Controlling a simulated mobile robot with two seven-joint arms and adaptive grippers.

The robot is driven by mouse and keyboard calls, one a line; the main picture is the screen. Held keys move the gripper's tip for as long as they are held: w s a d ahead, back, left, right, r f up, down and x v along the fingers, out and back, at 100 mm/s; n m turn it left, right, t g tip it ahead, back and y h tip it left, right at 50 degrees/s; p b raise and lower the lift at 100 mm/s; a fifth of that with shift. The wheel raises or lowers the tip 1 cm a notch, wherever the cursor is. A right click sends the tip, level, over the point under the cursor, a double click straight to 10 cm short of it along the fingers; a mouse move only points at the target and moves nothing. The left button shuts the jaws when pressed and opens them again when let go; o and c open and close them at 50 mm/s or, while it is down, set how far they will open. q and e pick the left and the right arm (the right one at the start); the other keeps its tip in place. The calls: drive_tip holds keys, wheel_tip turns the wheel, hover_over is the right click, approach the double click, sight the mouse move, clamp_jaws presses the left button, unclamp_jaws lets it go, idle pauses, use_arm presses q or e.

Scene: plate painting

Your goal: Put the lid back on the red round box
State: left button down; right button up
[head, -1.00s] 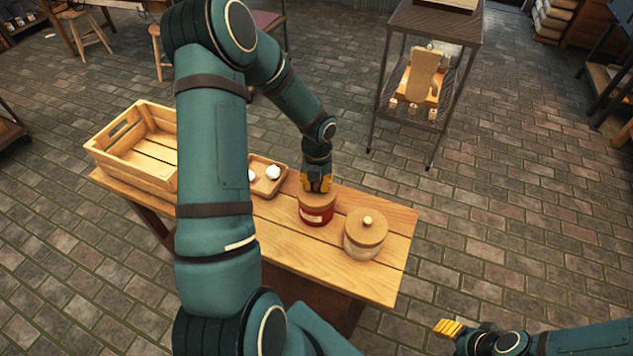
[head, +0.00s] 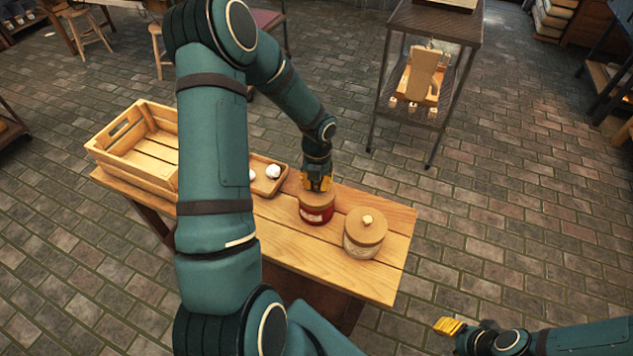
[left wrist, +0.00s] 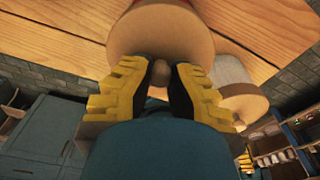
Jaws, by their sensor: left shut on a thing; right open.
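The red round box (head: 317,216) stands upright on the wooden table. Its round wooden lid (head: 306,199) is on top of it, looking level and centred; a small gap cannot be ruled out. My left gripper (head: 317,184) is directly above the lid, pointing down. In the left wrist view the fingers (left wrist: 161,88) are shut on the knob (left wrist: 160,73) of the lid (left wrist: 158,37); little of the box shows past the lid. My right gripper (head: 449,327) is open and empty, off the table at the lower right.
A pale round box (head: 361,249) with its own knobbed wooden lid (head: 367,230) stands close on the right. A small wooden tray (head: 263,190) with white pieces lies to the left. A slatted crate (head: 130,175) stands at the table's left end. The table's front strip is clear.

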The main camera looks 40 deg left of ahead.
use_arm(q)
drive_tip(key=shift+f+p, duration=0.15)
drive_tip(key=shift+p, duration=0.45)
idle(1.7)
drive_tip(key=shift+c, duration=2.3)
unclamp_jaws()
drive_tip(key=shift+r+p, duration=1.4)
drive_tip(key=shift+r, duration=0.05)
drive_tip(key=shift+r+p, duration=1.95)
drive_tip(key=shift+r, duration=0.15)
